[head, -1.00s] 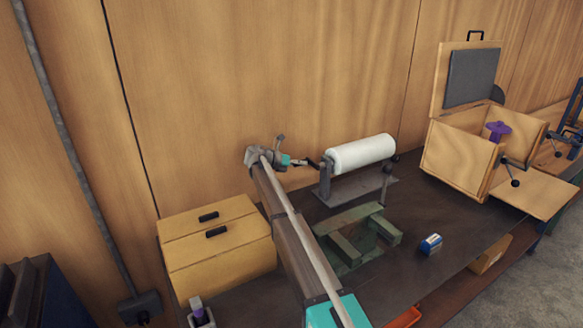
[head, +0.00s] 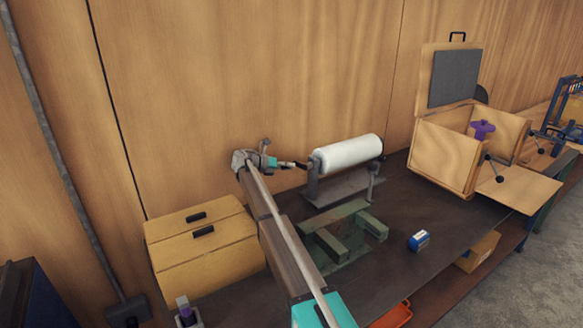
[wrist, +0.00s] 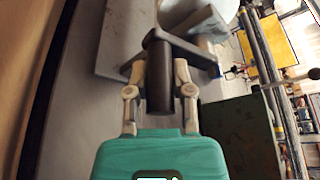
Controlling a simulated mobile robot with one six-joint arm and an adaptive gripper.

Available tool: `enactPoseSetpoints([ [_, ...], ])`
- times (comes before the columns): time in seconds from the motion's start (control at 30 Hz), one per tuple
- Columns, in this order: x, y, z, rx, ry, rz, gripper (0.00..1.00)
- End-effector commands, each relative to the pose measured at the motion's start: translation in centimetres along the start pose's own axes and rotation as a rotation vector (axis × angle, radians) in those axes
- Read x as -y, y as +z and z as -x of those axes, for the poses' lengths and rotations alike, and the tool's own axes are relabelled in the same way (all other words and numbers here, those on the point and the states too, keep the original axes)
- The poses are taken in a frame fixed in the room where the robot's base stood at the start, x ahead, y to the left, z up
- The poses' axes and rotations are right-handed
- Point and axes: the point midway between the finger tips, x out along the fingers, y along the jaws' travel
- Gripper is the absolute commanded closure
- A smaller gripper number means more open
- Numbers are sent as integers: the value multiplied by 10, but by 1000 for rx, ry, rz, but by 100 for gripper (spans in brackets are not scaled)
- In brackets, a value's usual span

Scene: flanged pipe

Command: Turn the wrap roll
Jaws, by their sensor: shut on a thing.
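The white wrap roll (head: 348,152) lies level on a grey metal stand (head: 343,187) on the dark bench. Its end shows partly in the wrist view (wrist: 211,22), beyond a grey crank arm. My gripper (head: 297,165) reaches in at the left end of the roll. In the wrist view my gripper (wrist: 159,72) has its two pale fingers shut on a dark round handle (wrist: 158,85), one finger on each side. The handle joins the grey arm at the roll's end. The handle is small and partly hidden in the head view.
A green fixture (head: 342,232) stands in front of the roll stand. A blue and white small box (head: 419,240) lies to its right. A wooden case (head: 446,158) with raised lid stands at right, and a wooden drawer box (head: 205,253) at left. The wooden wall is close behind.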

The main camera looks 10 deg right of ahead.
Motion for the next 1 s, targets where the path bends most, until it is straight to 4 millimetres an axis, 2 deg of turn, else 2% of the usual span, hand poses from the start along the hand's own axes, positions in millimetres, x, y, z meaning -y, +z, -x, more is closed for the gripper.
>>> enactPoseSetpoints([
  [0.07, -3, 4, 1, 7, 6, 1, 100],
  [0.1, -3, 4, 1, 7, 6, 1, 62],
  [0.23, -3, 3, 0, 6, 5, 1, 38],
  [0.27, -3, 3, 0, 5, 5, 0, 35],
  [0.53, -1, 2, -2, 2, 2, -1, 37],
  [0.73, 2, -1, 1, -8, 13, -4, 74],
  [0.87, 8, -9, 10, -34, 48, -16, 98],
  [1.0, 24, -29, 20, -88, 107, -67, 100],
])
